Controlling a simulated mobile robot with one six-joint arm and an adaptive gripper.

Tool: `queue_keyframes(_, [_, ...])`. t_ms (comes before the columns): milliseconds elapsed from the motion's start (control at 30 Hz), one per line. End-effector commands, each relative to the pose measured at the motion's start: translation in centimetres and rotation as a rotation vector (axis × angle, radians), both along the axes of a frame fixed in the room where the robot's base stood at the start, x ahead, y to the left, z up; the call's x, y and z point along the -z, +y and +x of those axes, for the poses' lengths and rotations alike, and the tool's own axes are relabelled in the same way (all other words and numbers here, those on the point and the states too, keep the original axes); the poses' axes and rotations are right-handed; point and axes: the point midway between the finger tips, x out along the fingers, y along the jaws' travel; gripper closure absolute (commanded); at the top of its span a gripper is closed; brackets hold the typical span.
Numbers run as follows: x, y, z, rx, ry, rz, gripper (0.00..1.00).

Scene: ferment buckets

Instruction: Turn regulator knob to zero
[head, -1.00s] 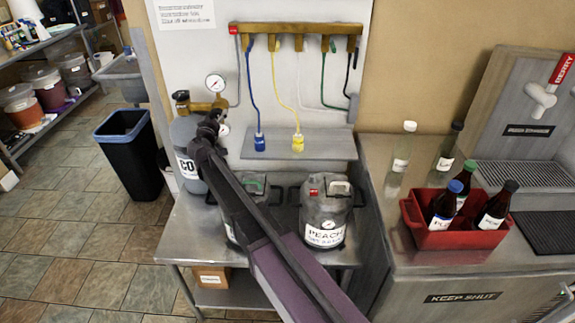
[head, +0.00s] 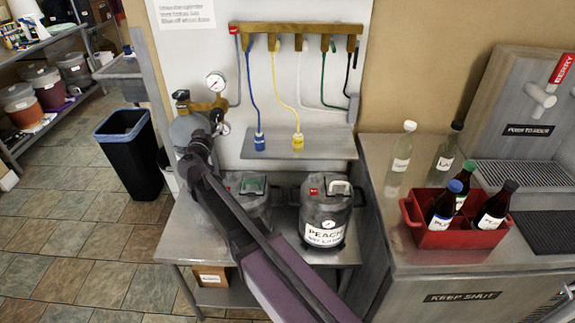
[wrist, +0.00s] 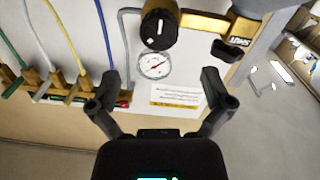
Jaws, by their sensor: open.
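The regulator knob is black and round with a white mark on its face, at the top of the wrist view (wrist: 158,28). It sits on the brass regulator body (wrist: 200,24), which shows in the head view on top of the grey CO2 cylinder (head: 184,130). A white round gauge (head: 216,82) stands above the brass body and shows beside the knob in the wrist view (wrist: 155,64). My gripper (wrist: 160,103) is open and empty, its fingers spread below the knob in that picture and apart from it. In the head view, my arm's end hides part of the cylinder.
A shelf (head: 300,146) and a brass manifold (head: 290,29) with coloured hoses are on the wall to the right. A PEACH keg (head: 325,212) and another keg stand on the metal table. A black bin (head: 130,160) stands left, on open floor.

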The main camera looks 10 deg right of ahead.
Motion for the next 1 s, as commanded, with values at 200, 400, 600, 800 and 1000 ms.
queue_keyframes(200, [0.0, 0.6, -3.3, -0.001, 0.0, -0.001, 0.0])
queue_keyframes(400, [0.0, 1.2, -6.1, -0.001, 0.0, -0.001, 0.0])
queue_keyframes(600, [0.3, -1.9, -5.6, 0.066, 0.058, 0.0, 0.0])
queue_keyframes(800, [0.7, -4.7, -5.8, 0.126, 0.12, 0.001, 0.0])
queue_keyframes(1000, [1.3, -7.4, -6.2, 0.182, 0.187, 0.001, 0.0])
